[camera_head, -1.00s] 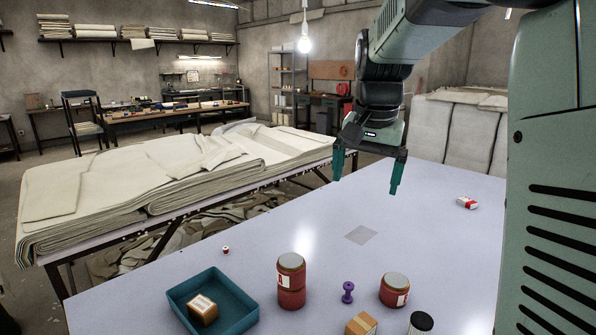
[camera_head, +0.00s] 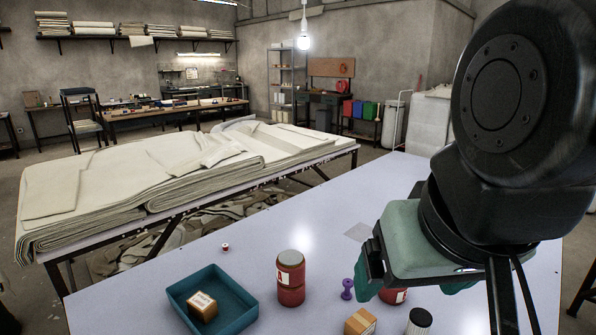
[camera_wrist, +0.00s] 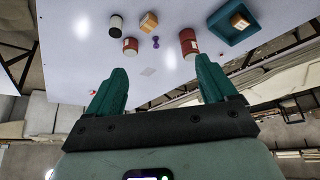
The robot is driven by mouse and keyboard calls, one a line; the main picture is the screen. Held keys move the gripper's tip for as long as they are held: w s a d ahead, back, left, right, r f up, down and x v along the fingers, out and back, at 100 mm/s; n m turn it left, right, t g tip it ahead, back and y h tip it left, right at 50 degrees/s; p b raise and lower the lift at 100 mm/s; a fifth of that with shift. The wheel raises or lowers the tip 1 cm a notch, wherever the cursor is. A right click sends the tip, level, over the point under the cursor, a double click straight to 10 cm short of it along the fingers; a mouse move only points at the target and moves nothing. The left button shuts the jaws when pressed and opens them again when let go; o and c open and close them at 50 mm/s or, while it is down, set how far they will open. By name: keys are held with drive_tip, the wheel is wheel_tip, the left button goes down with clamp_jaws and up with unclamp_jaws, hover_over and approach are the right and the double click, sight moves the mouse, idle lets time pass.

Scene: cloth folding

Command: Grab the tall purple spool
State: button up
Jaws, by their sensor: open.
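The purple spool (camera_head: 347,289) stands upright on the table, between the tall red canister and the shorter red canister. It also shows in the wrist view (camera_wrist: 156,42), beyond my fingertips and between their lines. My gripper (camera_wrist: 160,80) is open and empty, with its two green fingers spread wide. In the head view my gripper (camera_head: 405,285) is at the right of the spool and nearer the camera, hiding most of the shorter red canister (camera_head: 393,296). The spool is apart from both fingers.
The tall red canister (camera_head: 291,278) stands left of the spool. A teal tray (camera_head: 250,318) holds a small box (camera_head: 203,306). A cardboard box (camera_head: 360,322) and a black-topped jar (camera_head: 420,320) stand in front. A small red-and-white spool (camera_head: 225,247) lies farther back.

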drive_tip(key=c, duration=0.3)
drive_tip(key=shift+c, duration=0.2)
